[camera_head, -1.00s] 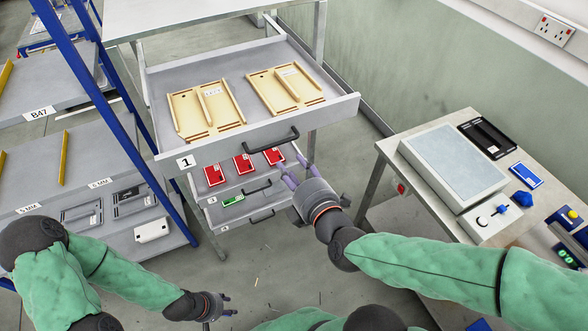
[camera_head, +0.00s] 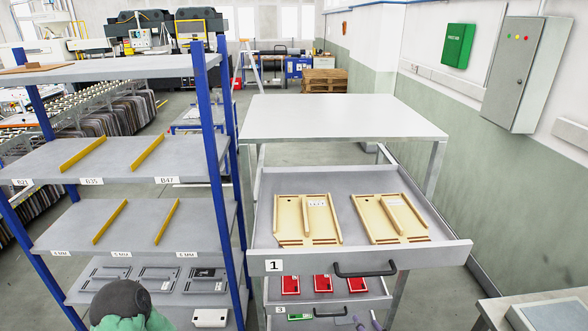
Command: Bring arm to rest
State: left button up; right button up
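My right gripper (camera_head: 366,323) shows only as small purple fingertips at the bottom edge, by the lower drawers. The rest of it is cut off, so whether it is open or shut cannot be told. My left gripper is out of view. Only a dark joint (camera_head: 122,302) and a bit of green sleeve of my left arm show at the bottom left. The top drawer (camera_head: 290,264), labelled 1, is pulled out and holds wooden trays (camera_head: 308,218). Its dark handle (camera_head: 365,269) faces me, with no gripper seen on it.
Lower drawers hold red boxes (camera_head: 323,283) and a green item (camera_head: 300,317). A blue-framed shelf rack (camera_head: 216,170) stands left of the drawer cabinet (camera_head: 340,117). A side table (camera_head: 497,304) is at the bottom right. A grey wall box (camera_head: 524,75) hangs at right.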

notch_tip(320, 180, down, 26)
jog(key=s+a+m+g+y+b, duration=0.1)
jog(key=s+a+m+g+b, duration=0.15)
jog(key=m+g+b, duration=0.45)
pick_arm(q)
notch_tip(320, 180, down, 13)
jog(key=b, duration=0.5)
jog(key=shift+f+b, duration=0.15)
jog(key=shift+b, duration=0.15)
pick_arm(e)
jog(key=s+a+f+m+g, duration=0.1)
jog(key=s+f+m, duration=0.2)
jog(key=f, duration=0.4)
jog(key=s+a+f+m+g+y, duration=0.1)
jog(key=s+a+f+m+g, duration=0.1)
jog(key=f, duration=0.6)
jog(key=s+a+f+m+g, duration=0.1)
jog(key=s+f+m+g, duration=0.1)
jog(key=s+f+m, duration=0.3)
notch_tip(320, 180, down, 3)
jog(key=shift+s+a+r+y, duration=0.1)
jog(key=shift+s+a+y, duration=0.1)
jog(key=shift+y, duration=0.1)
